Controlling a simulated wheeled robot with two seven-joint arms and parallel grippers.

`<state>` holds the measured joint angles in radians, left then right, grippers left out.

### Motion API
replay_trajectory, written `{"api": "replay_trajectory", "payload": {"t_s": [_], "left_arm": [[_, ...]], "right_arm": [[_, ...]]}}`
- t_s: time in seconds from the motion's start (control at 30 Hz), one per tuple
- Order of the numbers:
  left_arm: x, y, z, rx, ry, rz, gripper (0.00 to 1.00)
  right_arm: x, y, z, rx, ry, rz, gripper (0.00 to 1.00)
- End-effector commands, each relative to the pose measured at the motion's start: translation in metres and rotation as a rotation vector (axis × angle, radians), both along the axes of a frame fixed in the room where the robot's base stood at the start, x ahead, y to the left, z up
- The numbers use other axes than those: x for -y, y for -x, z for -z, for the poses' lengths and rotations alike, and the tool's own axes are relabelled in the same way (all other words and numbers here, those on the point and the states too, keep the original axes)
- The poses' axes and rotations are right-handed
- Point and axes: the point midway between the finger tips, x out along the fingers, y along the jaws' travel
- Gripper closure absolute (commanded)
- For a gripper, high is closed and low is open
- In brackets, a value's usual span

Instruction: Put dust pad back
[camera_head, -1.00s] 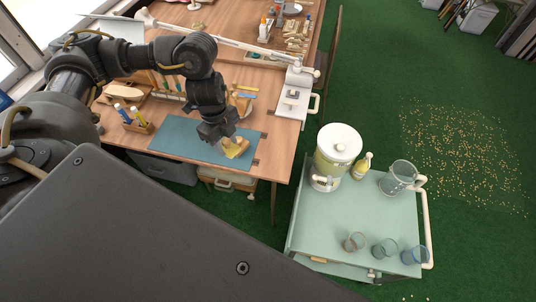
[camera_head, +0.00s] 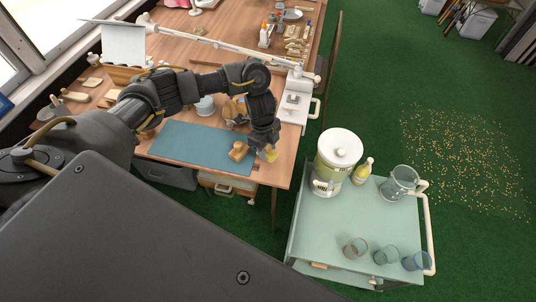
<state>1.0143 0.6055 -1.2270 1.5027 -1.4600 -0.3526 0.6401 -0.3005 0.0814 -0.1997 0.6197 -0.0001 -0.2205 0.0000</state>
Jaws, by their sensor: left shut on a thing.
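My left gripper (camera_head: 267,146) comes in over the workbench (camera_head: 285,172) from the left. It is shut on a small yellow thing (camera_head: 271,156), which looks like the dust pad; the fingers hide part of it. The gripper is near the bench's front right edge, just right of the blue mat (camera_head: 190,141). A small wooden block (camera_head: 238,151) lies on the mat's right part, left of the gripper. My right gripper is not in view.
A white lamp base (camera_head: 291,105) stands at the bench's right edge. A green cart (camera_head: 330,225) to the right bears a drink dispenser (camera_head: 335,160), a yellow bottle (camera_head: 363,172), a glass pitcher (camera_head: 399,183) and several glasses. Most of the blue mat is clear.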

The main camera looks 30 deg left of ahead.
Motion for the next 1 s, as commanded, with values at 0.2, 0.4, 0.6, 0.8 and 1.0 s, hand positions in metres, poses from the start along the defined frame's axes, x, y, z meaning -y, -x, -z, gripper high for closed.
{"api": "replay_trajectory", "payload": {"t_s": [0.2,0.4,0.6,0.8,1.0], "left_arm": [[0.003,-0.003,0.008,-0.003,0.001,0.000,0.78],[0.004,-0.004,0.035,-0.005,0.002,-0.002,0.78],[0.003,-0.005,0.038,-0.001,0.000,-0.001,0.78],[0.003,-0.005,0.040,-0.001,0.000,-0.001,0.78],[0.003,-0.005,0.042,-0.001,0.000,0.000,0.46]], "right_arm": [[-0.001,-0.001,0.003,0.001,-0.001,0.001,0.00],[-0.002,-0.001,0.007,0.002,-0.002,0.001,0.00],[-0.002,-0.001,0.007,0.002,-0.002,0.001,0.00],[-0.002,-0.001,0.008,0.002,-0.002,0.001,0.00],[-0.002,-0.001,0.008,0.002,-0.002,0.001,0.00]]}}
